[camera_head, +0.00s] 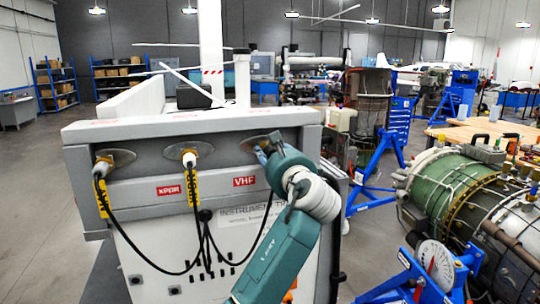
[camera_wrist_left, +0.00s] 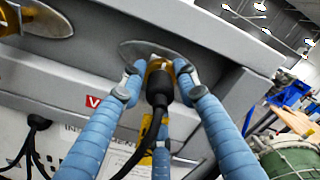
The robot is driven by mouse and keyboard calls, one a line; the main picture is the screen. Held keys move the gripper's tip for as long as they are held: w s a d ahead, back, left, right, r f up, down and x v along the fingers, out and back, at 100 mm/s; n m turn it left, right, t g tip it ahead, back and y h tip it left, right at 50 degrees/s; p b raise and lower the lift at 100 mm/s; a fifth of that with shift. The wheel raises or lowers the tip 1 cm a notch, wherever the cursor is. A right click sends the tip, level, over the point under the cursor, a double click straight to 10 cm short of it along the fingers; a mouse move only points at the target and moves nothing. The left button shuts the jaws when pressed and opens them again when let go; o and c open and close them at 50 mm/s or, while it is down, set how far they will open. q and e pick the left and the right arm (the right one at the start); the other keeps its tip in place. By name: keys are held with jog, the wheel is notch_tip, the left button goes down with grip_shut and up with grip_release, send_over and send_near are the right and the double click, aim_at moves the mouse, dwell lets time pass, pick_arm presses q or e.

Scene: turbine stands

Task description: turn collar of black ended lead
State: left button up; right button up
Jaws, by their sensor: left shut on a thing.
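In the left wrist view the black ended lead (camera_wrist_left: 158,88) is plugged in at a metal oval plate (camera_wrist_left: 131,50) on the grey panel, its cable hanging down. Its brass-coloured collar (camera_wrist_left: 153,66) sits between the blue fingertips of my left gripper (camera_wrist_left: 160,82), which is shut on it. A third finger shows below. In the head view my left gripper (camera_head: 268,150) is at the rightmost socket, right above the red VHF label (camera_head: 244,181), and hides the collar there.
Two other leads (camera_head: 103,168) (camera_head: 189,160) with yellow tags are plugged in to the left, their black cables looping down the panel. A blue stand (camera_head: 375,160) and a green turbine (camera_head: 455,190) stand to the right.

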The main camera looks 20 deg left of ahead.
pick_arm(q)
jog(key=shift+r, duration=0.3)
jog(key=o, duration=1.1)
jog(key=shift+o, duration=0.3)
jog(key=shift+a+f, duration=0.15)
jog(key=v, duration=1.2)
